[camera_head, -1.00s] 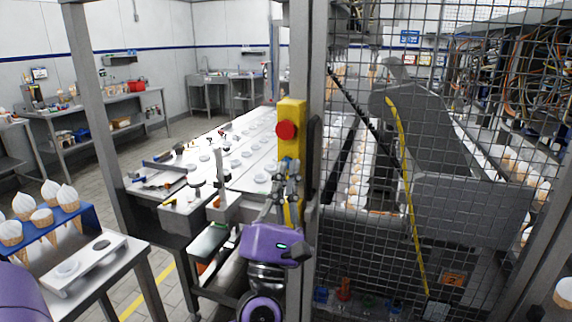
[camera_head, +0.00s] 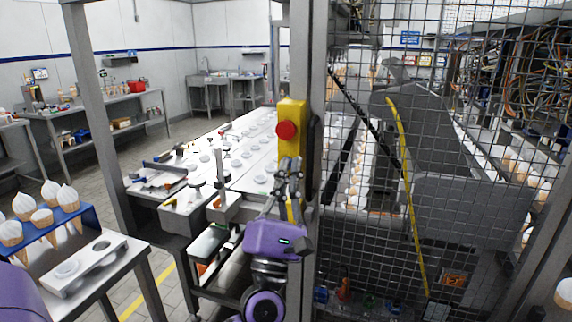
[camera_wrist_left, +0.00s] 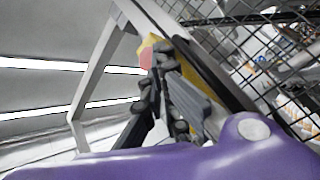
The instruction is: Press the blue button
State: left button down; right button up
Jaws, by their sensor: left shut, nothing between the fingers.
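A yellow control box (camera_head: 292,109) is fixed to a grey post in the middle of the head view. It carries a round red button (camera_head: 286,130). No blue button shows now; the box's face below the red button is partly hidden behind my left gripper (camera_head: 289,161). That gripper is shut and empty, with its fingertips pointing up in front of the lower part of the box. In the left wrist view its fingertips (camera_wrist_left: 161,50) overlap the box's yellow and the red button (camera_wrist_left: 146,57). I cannot tell whether they touch the box. My right gripper is not in view.
A wire mesh fence (camera_head: 380,150) stands right of the post, with machinery behind it. A white conveyor table (camera_head: 225,165) with round pieces lies behind and left of the box. A blue cone rack (camera_head: 60,222) and a metal holder (camera_head: 85,265) are at lower left.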

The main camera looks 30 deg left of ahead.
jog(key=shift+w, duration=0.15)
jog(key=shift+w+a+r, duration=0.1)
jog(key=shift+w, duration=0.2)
pick_arm(q)
jog(key=shift+w+a, duration=0.1)
jog(key=shift+w, duration=0.3)
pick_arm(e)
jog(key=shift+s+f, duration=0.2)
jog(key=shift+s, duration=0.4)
